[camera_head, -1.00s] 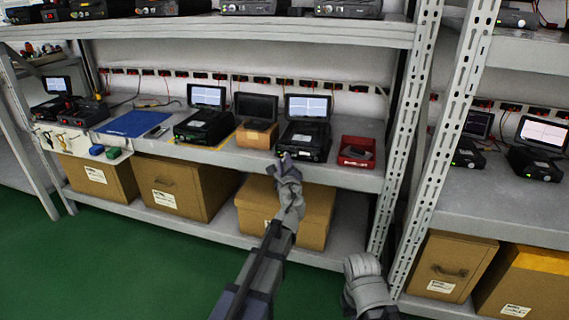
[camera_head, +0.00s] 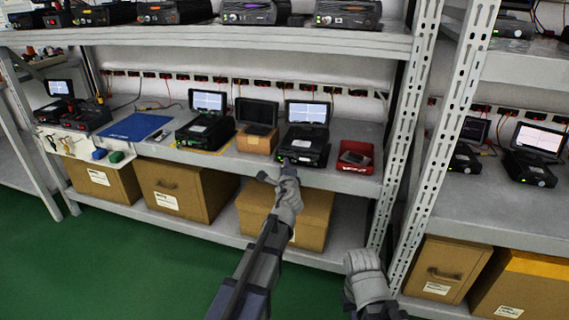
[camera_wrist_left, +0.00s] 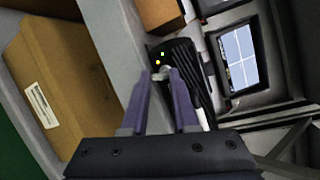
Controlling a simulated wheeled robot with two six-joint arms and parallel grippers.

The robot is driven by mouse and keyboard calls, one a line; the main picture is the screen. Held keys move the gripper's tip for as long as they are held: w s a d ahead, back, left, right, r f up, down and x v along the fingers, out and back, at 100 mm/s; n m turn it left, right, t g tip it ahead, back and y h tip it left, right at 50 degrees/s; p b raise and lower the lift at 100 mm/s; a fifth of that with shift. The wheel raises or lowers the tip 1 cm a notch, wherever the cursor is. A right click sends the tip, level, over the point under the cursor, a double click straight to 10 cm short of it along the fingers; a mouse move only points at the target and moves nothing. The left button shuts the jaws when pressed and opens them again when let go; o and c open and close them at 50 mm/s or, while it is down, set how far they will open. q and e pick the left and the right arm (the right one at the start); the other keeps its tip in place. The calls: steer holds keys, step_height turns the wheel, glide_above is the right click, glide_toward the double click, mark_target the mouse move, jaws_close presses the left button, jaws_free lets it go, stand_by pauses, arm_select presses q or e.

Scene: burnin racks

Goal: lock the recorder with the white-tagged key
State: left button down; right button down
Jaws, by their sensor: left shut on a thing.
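My left gripper (camera_head: 277,171) is at the front edge of the middle shelf, before the lower left front of a black recorder (camera_head: 304,146) with a raised lit screen. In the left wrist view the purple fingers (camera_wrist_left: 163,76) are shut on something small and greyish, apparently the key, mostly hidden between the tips. A narrow white piece (camera_wrist_left: 203,117) beside one finger may be its tag. The tips are close to the recorder's finned black body (camera_wrist_left: 184,66), by small orange and white lights. I cannot tell whether the key is in the lock. My right gripper's fingers do not show.
A red bin (camera_head: 355,158) stands right of the recorder; a small box with a dark screen (camera_head: 256,140) stands left. A white key panel (camera_head: 66,146) hangs at the far left. Cardboard boxes (camera_head: 313,213) fill the lower shelf. A perforated upright (camera_head: 413,150) stands to the right.

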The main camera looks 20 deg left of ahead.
arm_select(q)
steer(key=shift+a+r+n+g+h+p, duration=0.1)
steer(key=shift+n+g+h+p, duration=0.15)
steer(key=shift+n+h+p, duration=0.9)
steer(key=shift+a+r+n+g+h+p, duration=0.1)
steer(key=shift+a+n+g+h+p, duration=0.35)
steer(key=shift+n, duration=1.4)
steer(key=shift+d+n+g+h+p, duration=0.15)
steer(key=shift+n+h+p, duration=0.3)
steer(key=shift+n+h, duration=0.8)
steer(key=shift+n+y, duration=0.25)
steer(key=shift+n, duration=0.1)
steer(key=c, duration=0.7)
jaws_free()
steer(key=shift+s, duration=0.15)
steer(key=p+v, duration=0.2)
steer(key=v, duration=0.5)
steer(key=shift+s+r+p, duration=0.1)
steer(key=shift+s+p, duration=0.2)
steer(key=shift+p, duration=0.1)
